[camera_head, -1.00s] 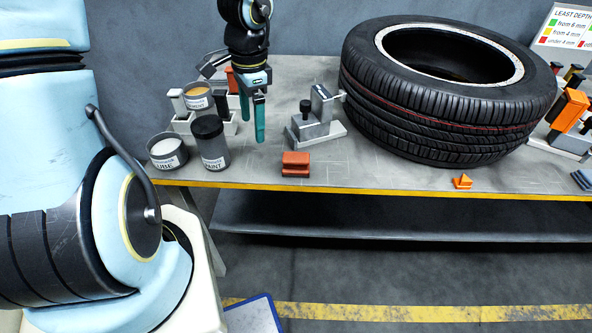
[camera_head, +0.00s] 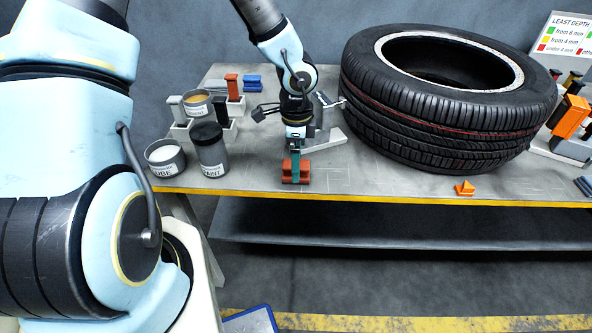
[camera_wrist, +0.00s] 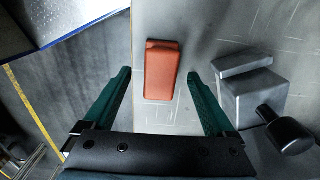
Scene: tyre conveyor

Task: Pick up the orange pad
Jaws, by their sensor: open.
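The orange pad (camera_head: 289,171) lies on the grey table near its front edge, left of the tyre. In the wrist view the orange pad (camera_wrist: 161,70) sits between the lines of the two green fingers, just beyond their tips. My gripper (camera_head: 295,168) points down at the pad in the head view, and a finger hides part of it. In the wrist view my gripper (camera_wrist: 158,75) is open, with nothing held between the fingers. I cannot tell whether a finger touches the pad.
A grey metal block with a black knob (camera_wrist: 287,133) stands close to the right of the pad in the wrist view. The large tyre (camera_head: 440,95) is right of my gripper. A dark can (camera_head: 209,150) and other containers stand to the left.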

